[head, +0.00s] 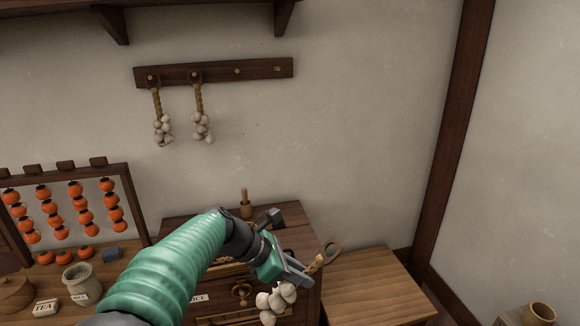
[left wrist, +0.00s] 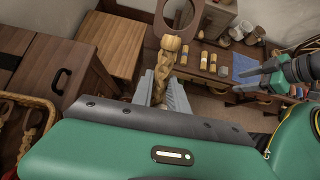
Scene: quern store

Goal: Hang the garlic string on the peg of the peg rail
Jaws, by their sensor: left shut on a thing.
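The dark wooden peg rail (head: 213,72) is on the wall in the head view. Garlic strings hang on its two left pegs; the third peg (head: 237,71) and the right peg (head: 277,69) are bare. My left gripper (head: 303,272) is shut on the braided rope of a garlic string (head: 273,302), low and to the right of the rail. In the left wrist view the braid (left wrist: 153,72) stands between the fingers. My right gripper (left wrist: 248,84) shows small there; its jaws are unclear.
A drawer chest (head: 302,240) with an upright wooden handle (head: 244,203) on top is below the rail. A rack of orange fruit (head: 120,176), a rice jar (head: 79,280) and a tea label (head: 46,306) are at left. The wall between chest and rail is clear.

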